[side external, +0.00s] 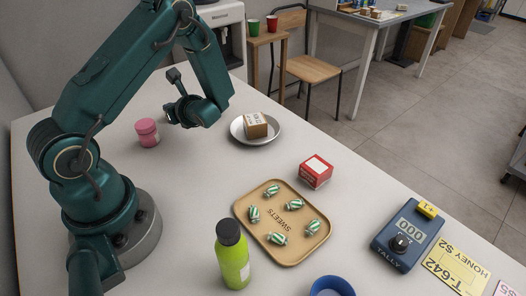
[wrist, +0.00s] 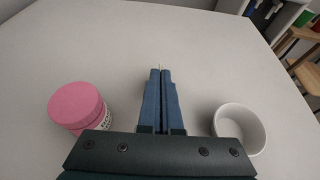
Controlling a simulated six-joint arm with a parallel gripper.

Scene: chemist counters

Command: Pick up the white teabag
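I cannot make out a white teabag in either view. My gripper (wrist: 160,74) has its two blue fingers together in the wrist view, over the bare pale counter. A tiny thin pale sliver shows at the fingertips, too small to identify. In the side view my gripper (side external: 180,113) is low over the far left part of the counter, right of a pink-lidded jar (side external: 147,133). In the wrist view the jar (wrist: 77,106) stands left of the fingers and a white cup (wrist: 240,127) stands right of them. The cup looks empty where its inside shows.
Nearer are a red box (side external: 315,171), a sweets tray (side external: 250,227), a green bottle (side external: 232,262), a blue bowl (side external: 331,284) and a blue device (side external: 405,235). The counter beyond my fingers is clear.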

